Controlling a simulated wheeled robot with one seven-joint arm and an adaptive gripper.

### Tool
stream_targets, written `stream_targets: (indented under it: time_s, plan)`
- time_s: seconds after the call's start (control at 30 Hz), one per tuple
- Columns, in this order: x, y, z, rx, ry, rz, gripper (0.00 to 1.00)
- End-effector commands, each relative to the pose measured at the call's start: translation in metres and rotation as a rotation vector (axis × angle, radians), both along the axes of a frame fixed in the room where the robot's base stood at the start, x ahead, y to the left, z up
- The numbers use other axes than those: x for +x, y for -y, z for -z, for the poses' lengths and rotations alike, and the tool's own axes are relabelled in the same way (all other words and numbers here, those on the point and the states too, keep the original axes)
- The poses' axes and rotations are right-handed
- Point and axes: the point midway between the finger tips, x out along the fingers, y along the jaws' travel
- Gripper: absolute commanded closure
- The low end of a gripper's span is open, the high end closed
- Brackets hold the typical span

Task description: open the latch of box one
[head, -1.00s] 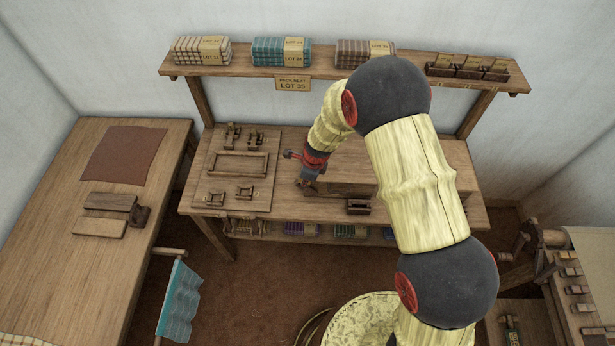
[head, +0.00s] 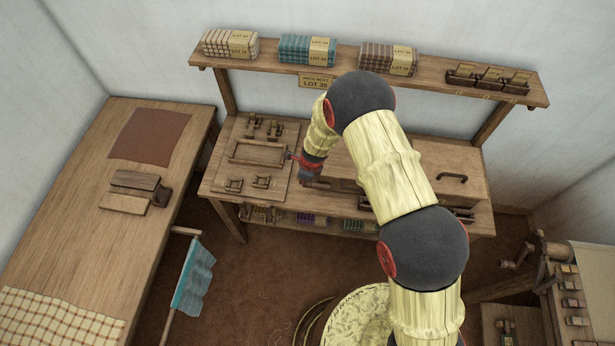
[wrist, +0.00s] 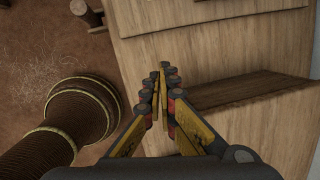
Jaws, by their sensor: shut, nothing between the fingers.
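A long wooden box (head: 425,165) with a dark handle (head: 453,178) on its right part stands on the workbench. My arm covers its middle, and I cannot make out a latch or a box number. My gripper (head: 306,177) is at the box's left end, just right of the board with wooden fittings. In the wrist view my gripper (wrist: 164,72) is shut and empty, its fingertips over pale wood. A darker wooden strip or ledge (wrist: 245,88) lies right of the fingers. I cannot tell whether the fingers touch anything.
The board (head: 283,190) left of my gripper carries small wooden fittings and a frame. A shelf (head: 430,82) with cloth bundles and small boxes runs above the bench. A table (head: 70,235) stands at left, and a teal cloth on a rod (head: 195,275) stands in front.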

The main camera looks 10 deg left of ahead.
Motion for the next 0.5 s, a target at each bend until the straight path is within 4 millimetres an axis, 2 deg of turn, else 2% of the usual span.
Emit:
stream_targets:
  time_s: [0.2, 0.5]
  plan:
    - [-0.001, -0.006, 0.011, -0.001, -0.002, 0.0, 1.0]
    - [0.0, -0.009, 0.017, 0.0, -0.001, -0.001, 1.0]
